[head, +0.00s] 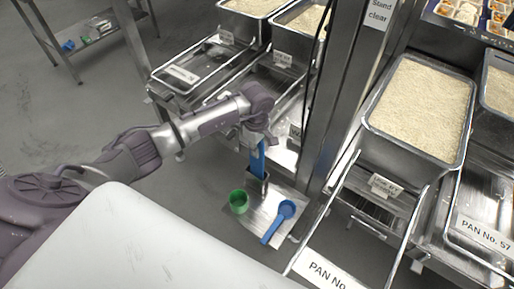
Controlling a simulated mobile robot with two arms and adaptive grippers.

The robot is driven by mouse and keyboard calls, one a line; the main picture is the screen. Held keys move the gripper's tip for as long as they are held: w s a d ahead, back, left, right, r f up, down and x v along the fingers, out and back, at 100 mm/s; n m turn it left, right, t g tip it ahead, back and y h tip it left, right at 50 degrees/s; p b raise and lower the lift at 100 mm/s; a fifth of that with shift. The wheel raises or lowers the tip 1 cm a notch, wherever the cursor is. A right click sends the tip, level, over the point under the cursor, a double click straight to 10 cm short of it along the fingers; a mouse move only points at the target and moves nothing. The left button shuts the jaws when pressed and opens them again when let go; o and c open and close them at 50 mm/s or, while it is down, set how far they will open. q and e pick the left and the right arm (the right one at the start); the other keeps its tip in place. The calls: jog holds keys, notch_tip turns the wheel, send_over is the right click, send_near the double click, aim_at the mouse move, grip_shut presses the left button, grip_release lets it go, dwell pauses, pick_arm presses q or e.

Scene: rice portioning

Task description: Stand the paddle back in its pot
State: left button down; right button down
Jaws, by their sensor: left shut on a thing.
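My left gripper (256,141) points down and is shut on the blue paddle (258,162). The paddle hangs nearly upright below the gripper. Its lower end meets the mouth of a small dark metal pot (257,187) on a metal shelf. I cannot tell how deep the paddle's end sits inside the pot. The fingers are small and partly hidden by the wrist. My right gripper is not in view.
A green cup (238,202) and a blue scoop (284,211) are close to the pot on the metal shelf (262,228). A steel post (335,95) rises just right of them. A rice pan (368,132) stands further right.

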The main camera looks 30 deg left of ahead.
pick_arm(q)
jog(key=shift+f+b, duration=0.95)
jog(key=shift+f, duration=0.25)
jog(key=c, duration=1.1)
grip_release()
jog(key=shift+c, duration=0.2)
